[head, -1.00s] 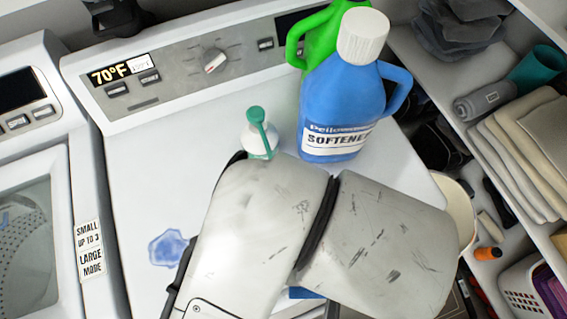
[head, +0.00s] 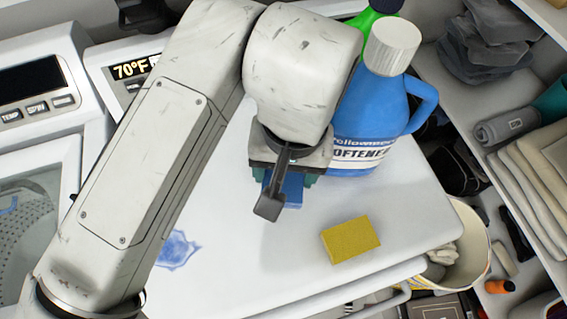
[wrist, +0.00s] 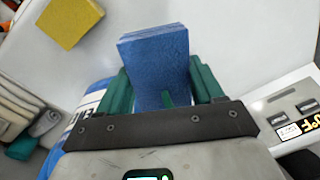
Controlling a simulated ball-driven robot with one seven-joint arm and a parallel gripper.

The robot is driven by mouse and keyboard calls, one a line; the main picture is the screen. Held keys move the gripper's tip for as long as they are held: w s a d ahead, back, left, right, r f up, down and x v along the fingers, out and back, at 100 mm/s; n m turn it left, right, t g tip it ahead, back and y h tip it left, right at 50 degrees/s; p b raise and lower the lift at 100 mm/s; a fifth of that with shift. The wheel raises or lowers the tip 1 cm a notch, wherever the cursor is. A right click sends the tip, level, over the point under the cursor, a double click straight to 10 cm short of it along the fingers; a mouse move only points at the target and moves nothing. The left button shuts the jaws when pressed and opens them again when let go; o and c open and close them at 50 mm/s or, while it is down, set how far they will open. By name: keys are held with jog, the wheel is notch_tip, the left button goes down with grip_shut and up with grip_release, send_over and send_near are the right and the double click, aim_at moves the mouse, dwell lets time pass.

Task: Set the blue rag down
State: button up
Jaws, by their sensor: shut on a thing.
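The blue rag (head: 287,190) is a small folded blue block, held in my gripper (head: 284,180) over the white machine top, in front of the softener bottle. In the wrist view the rag (wrist: 155,60) sticks out between the green fingers of my gripper (wrist: 165,88), which are shut on it. My wrist hides much of the rag in the head view. I cannot tell the exact gap between the rag and the top.
A yellow rag or sponge (head: 350,240) lies on the white top (head: 285,262), right of the blue rag. A blue softener bottle (head: 370,120) stands close behind my gripper. A blue patch (head: 178,250) marks the top at left. A white bucket (head: 470,245) stands beyond the right edge.

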jog(key=shift+w+a+f+b, duration=0.1)
jog(key=shift+w+f+b, duration=0.25)
jog(key=shift+w, duration=0.1)
jog(key=shift+s, duration=0.1)
jog(key=shift+f, duration=0.3)
jog(key=o, duration=1.1)
notch_tip(320, 180, up, 13)
jog(key=d+b, duration=0.1)
jog(key=shift+f, duration=0.2)
